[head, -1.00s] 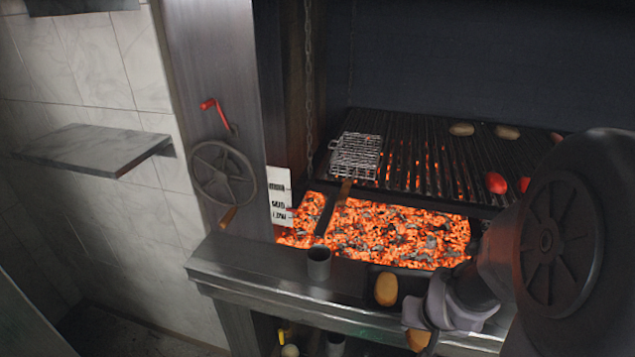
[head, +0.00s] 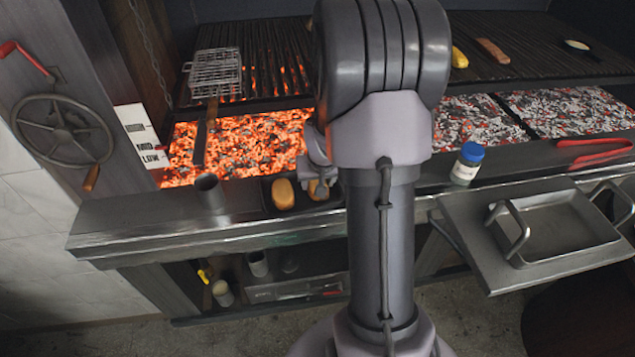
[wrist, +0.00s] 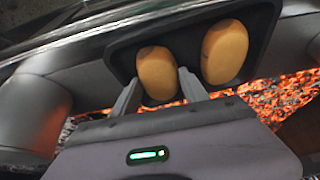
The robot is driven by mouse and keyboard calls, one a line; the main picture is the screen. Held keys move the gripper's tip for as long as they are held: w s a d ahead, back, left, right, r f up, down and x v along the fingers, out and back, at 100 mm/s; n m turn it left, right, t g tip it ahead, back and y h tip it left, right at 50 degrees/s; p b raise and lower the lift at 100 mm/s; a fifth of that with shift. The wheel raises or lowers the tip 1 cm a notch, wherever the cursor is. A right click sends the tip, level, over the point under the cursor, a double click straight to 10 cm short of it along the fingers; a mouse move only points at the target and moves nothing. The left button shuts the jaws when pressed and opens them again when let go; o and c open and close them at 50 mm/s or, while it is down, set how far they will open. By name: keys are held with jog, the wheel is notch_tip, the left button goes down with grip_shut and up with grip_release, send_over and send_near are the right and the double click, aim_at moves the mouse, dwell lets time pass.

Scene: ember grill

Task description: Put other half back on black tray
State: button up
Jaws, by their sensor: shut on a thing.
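The black tray (wrist: 190,38) lies on the metal ledge in front of the coals. One tan bun-like half (head: 283,193) rests on its left side in the head view; the wrist view shows it on the right (wrist: 225,52). My gripper (wrist: 159,76) is shut on the other half (wrist: 157,70), with a finger on either side. This half is at the tray, beside the first half and apart from it. In the head view my gripper (head: 318,187) partly covers the held half. I cannot tell whether the held half touches the tray.
A grey metal cup (head: 210,194) stands left of the tray. The glowing coals (head: 245,145) and the grill grate (head: 270,60) are behind. A blue-lidded jar (head: 467,164), red tongs (head: 595,152) and a metal pan (head: 555,230) are to the right.

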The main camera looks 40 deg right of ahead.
jog(key=shift+f, duration=0.2)
jog(key=o, duration=1.1)
jog(key=shift+c, duration=0.2)
